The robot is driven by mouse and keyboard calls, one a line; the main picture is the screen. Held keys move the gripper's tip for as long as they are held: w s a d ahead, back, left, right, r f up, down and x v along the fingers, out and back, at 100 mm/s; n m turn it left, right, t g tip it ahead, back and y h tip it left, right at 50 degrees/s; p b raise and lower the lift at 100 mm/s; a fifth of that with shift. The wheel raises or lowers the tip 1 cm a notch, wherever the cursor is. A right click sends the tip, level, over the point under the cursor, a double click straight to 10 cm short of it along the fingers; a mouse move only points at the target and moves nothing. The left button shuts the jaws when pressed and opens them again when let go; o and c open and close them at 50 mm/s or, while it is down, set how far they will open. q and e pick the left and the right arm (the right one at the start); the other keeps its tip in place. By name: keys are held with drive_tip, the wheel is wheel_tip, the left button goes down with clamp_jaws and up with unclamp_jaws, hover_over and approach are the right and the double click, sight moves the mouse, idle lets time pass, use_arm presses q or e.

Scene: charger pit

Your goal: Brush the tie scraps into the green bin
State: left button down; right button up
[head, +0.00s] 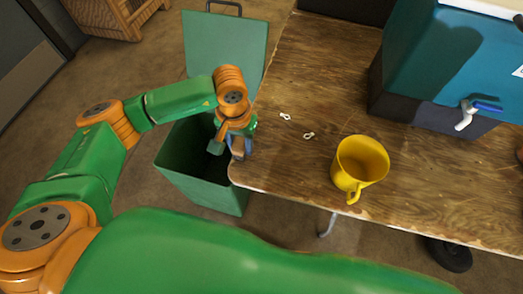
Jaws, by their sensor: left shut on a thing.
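Two small white tie scraps lie on the wooden table, one (286,116) nearer the bin and one (309,136) nearer the mug. The green bin (172,168) stands on the floor against the table's left edge, its lid (225,40) swung up at the back. My left gripper (237,146) points down at the table's left edge, beside the bin's opening. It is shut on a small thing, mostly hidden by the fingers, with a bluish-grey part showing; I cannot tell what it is. My right gripper is not in view.
A yellow mug (361,164) stands on the table, right of the scraps, near the front edge. A large teal container with a white tap (465,116) stands at the back right. The wood between bin and scraps is clear.

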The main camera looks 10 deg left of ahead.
use_arm(q)
drive_tip(key=w+a+b, duration=0.1)
drive_tip(key=a+b, duration=0.1)
drive_tip(key=a, duration=0.3)
drive_tip(key=r+p, duration=0.1)
drive_tip(key=r, duration=0.1)
drive_tip(key=r+p, duration=0.3)
drive_tip(key=shift+w+a+r, duration=0.1)
drive_tip(key=shift+a+r, duration=0.25)
drive_tip(key=shift+r, duration=0.05)
